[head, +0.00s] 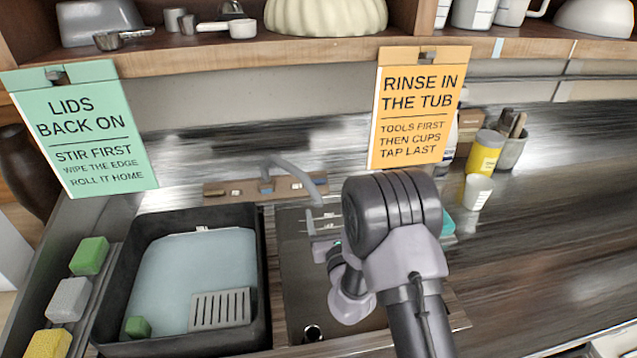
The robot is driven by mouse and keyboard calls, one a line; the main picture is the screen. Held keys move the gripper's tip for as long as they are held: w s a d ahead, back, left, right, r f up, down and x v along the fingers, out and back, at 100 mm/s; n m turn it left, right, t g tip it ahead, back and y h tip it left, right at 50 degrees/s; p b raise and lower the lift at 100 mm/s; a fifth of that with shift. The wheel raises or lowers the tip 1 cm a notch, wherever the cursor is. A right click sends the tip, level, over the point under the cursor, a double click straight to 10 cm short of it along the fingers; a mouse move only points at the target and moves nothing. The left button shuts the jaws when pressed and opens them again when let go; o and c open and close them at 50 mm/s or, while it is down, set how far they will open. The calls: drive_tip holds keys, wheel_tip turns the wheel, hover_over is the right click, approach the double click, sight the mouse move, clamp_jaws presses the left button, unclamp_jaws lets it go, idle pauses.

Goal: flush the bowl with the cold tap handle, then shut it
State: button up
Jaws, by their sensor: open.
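The tap (279,167) stands on a brown mounting strip behind the sink, its grey spout curving right and down. Small fittings sit on the strip at either side of the spout; one at the right end (320,182) looks bluish. I cannot tell surely which is the cold handle, or its setting. The grey sink bowl (296,272) lies below, with a round drain (312,332) near its front. My gripper (318,226) is open over the back of the bowl, in front of the spout and strip. My arm hides the bowl's right part. No water stream is discernible.
A dark tub (256,262) of pale liquid holding a grey slotted piece stands left of the bowl. Sponges (69,299) lie at far left. Two signs (419,108) hang from the shelf. A white cup (476,191) stands right; the right counter is mostly clear.

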sight(319, 182)
drive_tip(key=w+a+b, duration=0.1)
drive_tip(key=w, duration=0.3)
drive_tip(key=w+a+b, duration=0.1)
drive_tip(key=w, duration=0.4)
drive_tip(key=w+a+b, duration=0.1)
drive_tip(key=w, duration=0.3)
drive_tip(key=shift+w, duration=0.4)
drive_tip(key=shift+c, duration=0.2)
drive_tip(key=c, duration=1.3)
drive_tip(key=shift+d, duration=0.1)
drive_tip(key=shift+c, duration=0.2)
drive_tip(key=shift+n+y, duration=0.3)
drive_tip(key=n+y, duration=0.1)
drive_tip(key=n, duration=0.1)
drive_tip(key=n+g+y, duration=0.1)
drive_tip(key=n+y, duration=0.1)
drive_tip(key=n+g+y, duration=0.1)
drive_tip(key=n, duration=0.1)
drive_tip(key=shift+w+d+y, duration=0.1)
drive_tip(key=shift+d+y, duration=0.15)
drive_tip(key=shift+y, duration=0.15)
drive_tip(key=n+g+y, duration=0.1)
drive_tip(key=n+g, duration=0.1)
drive_tip(key=n, duration=0.1)
drive_tip(key=n+g+y, duration=0.2)
drive_tip(key=n+g, duration=0.1)
drive_tip(key=n, duration=0.1)
drive_tip(key=shift+w+d+r+g+y, duration=0.1)
drive_tip(key=shift+w+d+g+y, duration=0.05)
drive_tip(key=shift+g+y, duration=0.15)
